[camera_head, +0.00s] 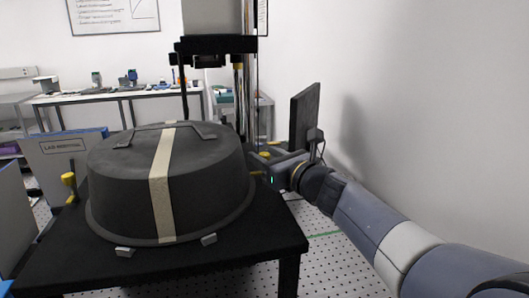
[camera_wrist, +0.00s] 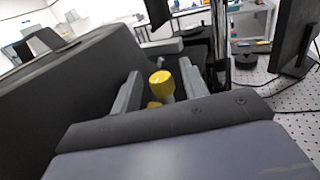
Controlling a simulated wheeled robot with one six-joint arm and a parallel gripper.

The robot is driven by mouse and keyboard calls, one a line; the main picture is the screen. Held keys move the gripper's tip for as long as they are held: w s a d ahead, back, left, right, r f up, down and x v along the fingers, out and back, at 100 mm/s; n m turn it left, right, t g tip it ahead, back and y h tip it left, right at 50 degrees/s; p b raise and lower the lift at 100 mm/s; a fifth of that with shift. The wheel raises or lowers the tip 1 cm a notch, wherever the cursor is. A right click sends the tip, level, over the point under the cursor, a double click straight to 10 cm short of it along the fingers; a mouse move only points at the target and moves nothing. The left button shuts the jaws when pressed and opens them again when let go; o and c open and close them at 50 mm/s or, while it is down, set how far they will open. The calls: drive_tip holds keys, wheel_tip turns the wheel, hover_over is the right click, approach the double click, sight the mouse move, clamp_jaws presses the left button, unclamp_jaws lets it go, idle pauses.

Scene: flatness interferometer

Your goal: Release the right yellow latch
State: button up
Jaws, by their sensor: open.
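The right yellow latch (camera_head: 264,155) shows as a small yellow knob at the right side of the large dark round cover (camera_head: 205,165). In the wrist view the yellow latch (camera_wrist: 161,84) stands upright between the two fingers of my gripper (camera_wrist: 160,92). The fingers are spread, with a visible gap on the left of the latch. Contact on its right side is hard to tell. In the head view my gripper (camera_head: 268,164) reaches in from the right, close beside the cover. Another yellow latch (camera_head: 69,181) stands at the cover's left.
The cover sits on a black table (camera_head: 268,245) and has a beige strap (camera_head: 162,190) over it. A dark upright panel (camera_head: 304,112) stands behind my wrist, near the white wall. A vertical column (camera_head: 248,90) rises behind the cover. A bench (camera_head: 115,94) with small items is farther back.

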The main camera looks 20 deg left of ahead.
drive_tip(key=shift+w+a, duration=0.35)
drive_tip(key=shift+a, duration=0.05)
clamp_jaws()
